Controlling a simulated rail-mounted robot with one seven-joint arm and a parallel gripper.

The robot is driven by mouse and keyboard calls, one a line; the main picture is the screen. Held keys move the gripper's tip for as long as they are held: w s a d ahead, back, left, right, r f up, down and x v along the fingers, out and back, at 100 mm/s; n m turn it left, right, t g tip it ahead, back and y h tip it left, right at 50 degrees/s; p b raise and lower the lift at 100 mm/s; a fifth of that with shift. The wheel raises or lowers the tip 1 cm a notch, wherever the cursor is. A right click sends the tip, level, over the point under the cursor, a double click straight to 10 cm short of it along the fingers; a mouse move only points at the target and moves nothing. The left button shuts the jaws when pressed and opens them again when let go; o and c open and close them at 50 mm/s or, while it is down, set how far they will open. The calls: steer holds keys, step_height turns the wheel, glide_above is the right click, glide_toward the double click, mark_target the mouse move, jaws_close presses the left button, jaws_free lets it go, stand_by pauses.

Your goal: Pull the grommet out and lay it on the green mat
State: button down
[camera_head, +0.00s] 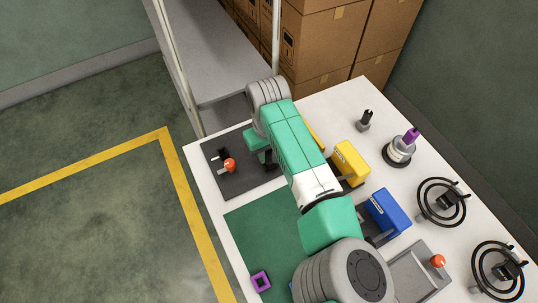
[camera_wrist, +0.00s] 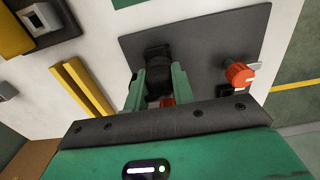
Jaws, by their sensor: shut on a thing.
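My gripper (camera_wrist: 157,82) is shut over the dark grey plate. Between its green fingers are a black piece (camera_wrist: 158,88) and a small red part (camera_wrist: 167,101), which I take as the grommet and its fitting. The fingers hide much of them, and I cannot tell whether the grommet is still seated. In the head view my gripper (camera_head: 262,160) is at the right part of the grey plate (camera_head: 237,190), partly hidden by my arm. The green mat (camera_head: 250,225) lies in front of this plate, partly covered by my arm.
A purple square ring (camera_head: 261,281) lies on the mat's left part. An orange-red knob (camera_head: 229,165) stands on the grey plate, close to my gripper. Yellow (camera_head: 350,160) and blue (camera_head: 388,210) blocks stand right of my arm. The mat's left half is mostly clear.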

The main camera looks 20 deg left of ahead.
steer(key=shift+r+p, duration=1.05)
steer(key=shift+p, duration=0.1)
stand_by(0.4)
steer(key=shift+r+p, duration=1.45)
steer(key=shift+p, duration=0.45)
steer(key=shift+r, duration=0.1)
step_height(320, 180, up, 3)
steer(key=p, duration=0.4)
